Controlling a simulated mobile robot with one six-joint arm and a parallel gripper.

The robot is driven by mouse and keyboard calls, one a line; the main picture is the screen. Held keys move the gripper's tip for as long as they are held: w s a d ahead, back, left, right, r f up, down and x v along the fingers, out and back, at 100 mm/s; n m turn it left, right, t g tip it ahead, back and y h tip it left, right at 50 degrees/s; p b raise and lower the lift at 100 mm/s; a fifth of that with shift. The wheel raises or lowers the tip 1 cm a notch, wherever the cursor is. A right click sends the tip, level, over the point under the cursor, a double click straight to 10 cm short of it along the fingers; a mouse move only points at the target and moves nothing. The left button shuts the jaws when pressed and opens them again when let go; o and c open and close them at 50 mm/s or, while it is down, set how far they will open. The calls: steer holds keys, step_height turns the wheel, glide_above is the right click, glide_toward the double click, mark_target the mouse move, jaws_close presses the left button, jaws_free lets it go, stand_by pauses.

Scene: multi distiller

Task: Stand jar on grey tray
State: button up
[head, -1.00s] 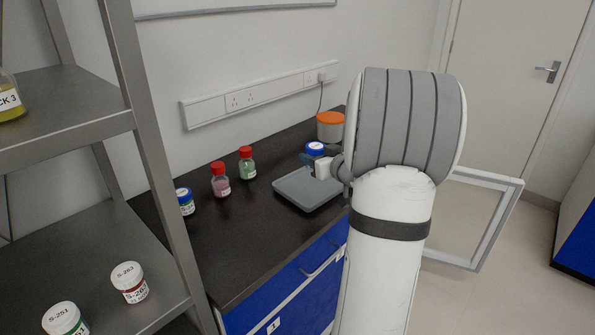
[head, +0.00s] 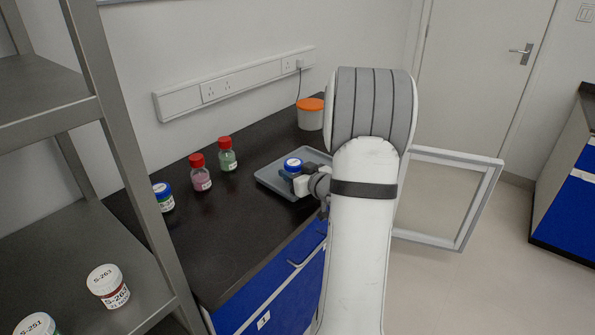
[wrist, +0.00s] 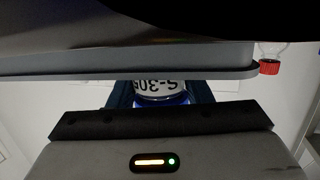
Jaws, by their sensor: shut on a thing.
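The jar with a blue lid (head: 293,164) is upright over the grey tray (head: 266,181), within its outline in the head view. My gripper (head: 298,182) is shut on the jar from the near side. In the wrist view the jar's label (wrist: 158,85) reads S-305 upside down, between the dark fingers of my gripper (wrist: 160,98). The tray's rim (wrist: 110,73) crosses in front of the jar's lower part there. The jar's base is hidden, so I cannot tell whether it touches the tray floor.
Two red-capped bottles (head: 200,174) (head: 227,155) and a blue-lidded jar (head: 163,197) stand left of the tray on the black bench (head: 225,230). An orange-lidded tub (head: 311,114) stands behind it. A metal shelf (head: 115,130) is at the left.

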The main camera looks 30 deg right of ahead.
steer(key=shift+f, duration=0.15)
steer(key=o, duration=1.3)
